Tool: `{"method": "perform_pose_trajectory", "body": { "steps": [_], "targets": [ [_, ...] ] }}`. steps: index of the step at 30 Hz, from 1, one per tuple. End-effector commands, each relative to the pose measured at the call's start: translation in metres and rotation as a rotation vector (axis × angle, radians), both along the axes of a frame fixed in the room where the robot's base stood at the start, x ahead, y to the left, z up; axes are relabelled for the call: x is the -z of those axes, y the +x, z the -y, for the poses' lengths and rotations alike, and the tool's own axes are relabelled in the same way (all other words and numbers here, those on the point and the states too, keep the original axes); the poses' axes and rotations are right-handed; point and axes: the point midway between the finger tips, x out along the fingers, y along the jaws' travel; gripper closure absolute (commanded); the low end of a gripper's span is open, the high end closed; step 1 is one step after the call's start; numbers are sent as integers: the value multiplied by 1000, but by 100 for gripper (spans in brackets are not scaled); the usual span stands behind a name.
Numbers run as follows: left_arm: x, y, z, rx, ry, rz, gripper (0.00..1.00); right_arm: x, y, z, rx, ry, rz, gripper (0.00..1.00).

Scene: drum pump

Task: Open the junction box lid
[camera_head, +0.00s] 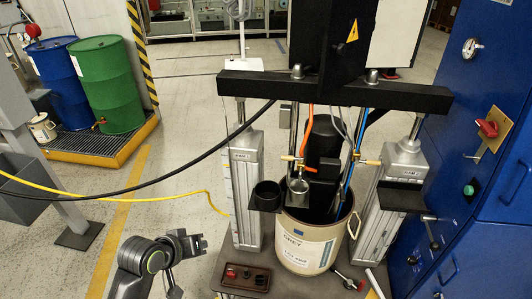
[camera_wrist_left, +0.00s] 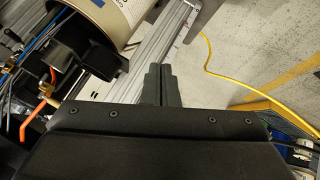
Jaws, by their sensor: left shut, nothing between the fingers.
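The black box with a yellow warning triangle (camera_head: 352,32) at the top centre of the head view looks like the junction box. Its front is upright and appears closed, and its top is cut off by the picture edge. My left gripper (camera_wrist_left: 158,72) is shut and empty in the left wrist view, its two dark fingertips together. In the head view my left arm comes up from the bottom, well below and left of the box, and its fingertips are hard to make out. My right gripper is not in view.
A black crossbar (camera_head: 240,84) spans two grey columns (camera_head: 246,190) around a cream drum (camera_head: 303,245). Orange and blue hoses run under the box. A black cable and a yellow cable (camera_head: 120,194) cross the left side. A blue cabinet (camera_head: 480,90) bounds the right.

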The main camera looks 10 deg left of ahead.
Motion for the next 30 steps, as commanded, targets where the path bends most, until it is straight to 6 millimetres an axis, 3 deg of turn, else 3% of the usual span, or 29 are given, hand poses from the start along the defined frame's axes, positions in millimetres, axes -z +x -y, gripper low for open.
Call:
{"method": "perform_pose_trajectory", "body": {
  "steps": [1, 6, 11, 15, 21, 24, 30],
  "targets": [
    [-23, 25, 10, -1, -62, 43, 100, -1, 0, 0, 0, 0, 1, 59],
    [-97, 93, 41, -7, -303, 134, 100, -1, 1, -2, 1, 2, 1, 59],
    [-177, 145, 69, 1, -540, 182, 100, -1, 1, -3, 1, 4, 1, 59],
    [-256, 179, 91, 19, -751, 195, 100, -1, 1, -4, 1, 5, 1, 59],
    [-361, 203, 114, 59, -1008, 172, 100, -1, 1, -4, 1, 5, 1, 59],
    [-395, 206, 121, 75, -1089, 154, 100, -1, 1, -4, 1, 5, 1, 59],
    [-420, 209, 128, 87, -1153, 136, 100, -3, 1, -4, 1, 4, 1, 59]
  ]
}}
